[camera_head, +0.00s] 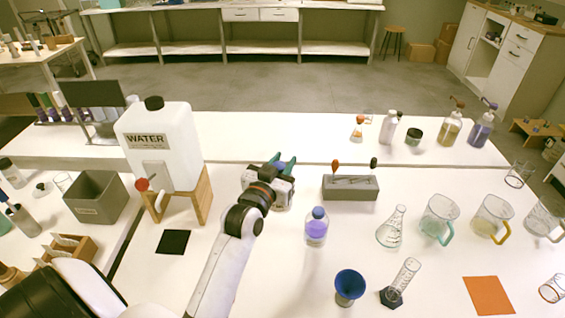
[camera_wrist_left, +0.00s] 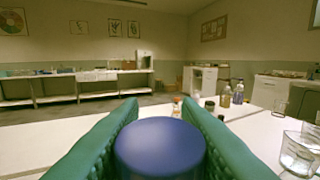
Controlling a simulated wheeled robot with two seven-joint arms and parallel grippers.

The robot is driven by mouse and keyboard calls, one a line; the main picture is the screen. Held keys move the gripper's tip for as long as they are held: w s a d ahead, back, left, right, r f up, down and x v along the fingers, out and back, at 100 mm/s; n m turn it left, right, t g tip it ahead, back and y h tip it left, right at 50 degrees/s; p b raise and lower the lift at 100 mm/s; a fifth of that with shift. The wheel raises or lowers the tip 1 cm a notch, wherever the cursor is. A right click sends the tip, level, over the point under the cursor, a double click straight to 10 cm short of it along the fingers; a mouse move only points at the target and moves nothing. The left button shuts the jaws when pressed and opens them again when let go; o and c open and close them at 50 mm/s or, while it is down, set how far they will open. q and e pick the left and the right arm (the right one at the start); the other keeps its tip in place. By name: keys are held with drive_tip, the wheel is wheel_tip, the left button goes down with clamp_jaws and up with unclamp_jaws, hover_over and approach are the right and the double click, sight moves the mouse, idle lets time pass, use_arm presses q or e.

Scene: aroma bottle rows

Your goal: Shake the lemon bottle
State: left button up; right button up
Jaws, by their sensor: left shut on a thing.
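My left gripper (camera_head: 281,164) is over the middle of the table, its teal fingers pointing away from me. In the left wrist view the two teal fingers (camera_wrist_left: 160,140) are shut on a bottle with a round blue-violet cap (camera_wrist_left: 160,147). The head view shows only a bit of violet between the fingers; the bottle's body and any label are hidden, so I cannot tell whether it is the lemon bottle. A separate bottle with violet contents and a blue cap (camera_head: 316,228) stands upright on the table, nearer to me. My right gripper is not in view.
A white WATER tank (camera_head: 161,140) on a wooden stand is left of my arm. A grey holder (camera_head: 350,189) is right of the gripper. A blue funnel (camera_head: 349,284), a flask (camera_head: 391,229) and several beakers stand to the right. A black square (camera_head: 173,242) lies at left.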

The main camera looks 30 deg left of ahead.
use_arm(q)
drive_tip(key=shift+r, duration=0.1)
drive_tip(key=shift+c, duration=1.3)
drive_tip(key=shift+r, duration=3.35)
clamp_jaws()
drive_tip(key=shift+f, duration=3.35)
